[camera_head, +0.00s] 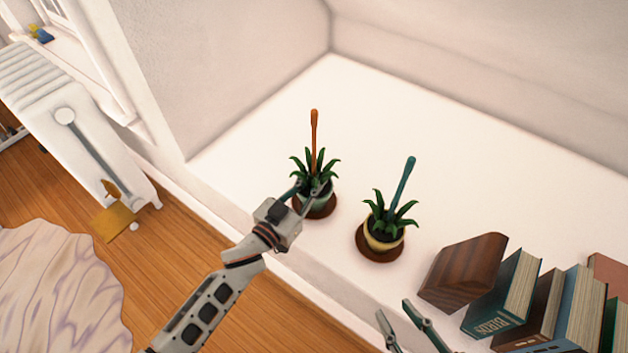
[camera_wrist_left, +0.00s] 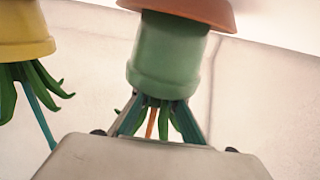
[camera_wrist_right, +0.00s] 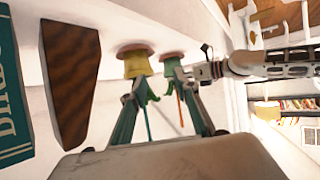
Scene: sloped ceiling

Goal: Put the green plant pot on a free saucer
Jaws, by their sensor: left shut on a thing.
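The green plant pot (camera_head: 316,202) with a leafy plant and an orange stick stands upright on or just over a brown saucer (camera_head: 320,213) on the white ledge. My left gripper (camera_head: 311,188) is shut on the green pot, near its rim. The left wrist view shows the green pot (camera_wrist_left: 168,58) upside down, its base against the saucer (camera_wrist_left: 205,10); I cannot tell whether any gap is left. A yellow pot (camera_head: 379,241) with a teal stick stands on another brown saucer (camera_head: 378,256). My right gripper (camera_head: 397,307) is open and empty in front of the ledge.
A dark wooden block (camera_head: 462,270) and several books (camera_head: 502,294) stand on the ledge at the right. The ledge behind the pots is clear. A white radiator (camera_head: 75,120) stands on the left, above a wooden floor.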

